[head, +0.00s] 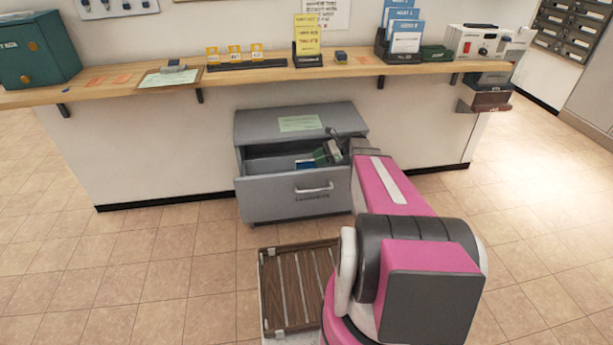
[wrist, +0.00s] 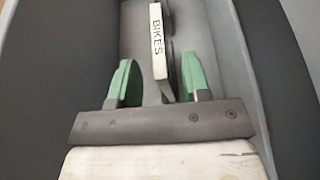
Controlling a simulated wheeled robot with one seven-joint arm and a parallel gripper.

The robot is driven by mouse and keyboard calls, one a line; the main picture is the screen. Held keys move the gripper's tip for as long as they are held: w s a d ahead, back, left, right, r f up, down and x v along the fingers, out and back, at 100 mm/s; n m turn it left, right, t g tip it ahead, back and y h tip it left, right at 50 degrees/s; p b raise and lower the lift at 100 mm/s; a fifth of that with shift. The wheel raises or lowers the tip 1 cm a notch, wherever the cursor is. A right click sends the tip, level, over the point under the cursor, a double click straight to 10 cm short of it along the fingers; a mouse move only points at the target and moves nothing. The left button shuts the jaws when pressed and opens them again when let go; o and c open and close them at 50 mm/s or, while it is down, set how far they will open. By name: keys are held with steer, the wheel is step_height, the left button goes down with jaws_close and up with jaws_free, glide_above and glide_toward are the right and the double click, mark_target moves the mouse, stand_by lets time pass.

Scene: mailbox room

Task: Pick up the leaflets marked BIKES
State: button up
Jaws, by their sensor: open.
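The leaflets marked BIKES (wrist: 157,42) show in the wrist view as a narrow pale upright edge with dark lettering, inside a grey drawer. My gripper (wrist: 160,80) has two green fingers, spread apart, one on each side of the BIKES leaflets' line. I see a gap between each finger and the leaflets; how deep the leaflets reach between the fingers is hard to tell. In the head view my gripper (head: 328,152) is at the right part of the open drawer (head: 312,192). A blue item (head: 306,163) lies in the drawer beside it; the BIKES lettering cannot be read there.
The grey cabinet (head: 270,125) stands under a wooden counter (head: 225,72), with a pale green sheet (head: 300,123) on its top. Drawer walls rise close on both sides of my gripper. The tiled floor (head: 150,275) at left is clear.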

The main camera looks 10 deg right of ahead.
mark_target(309, 162)
steer(key=x, duration=0.4)
steer(key=shift+a+f, duration=0.2)
steer(key=shift+f, duration=0.1)
jaws_close()
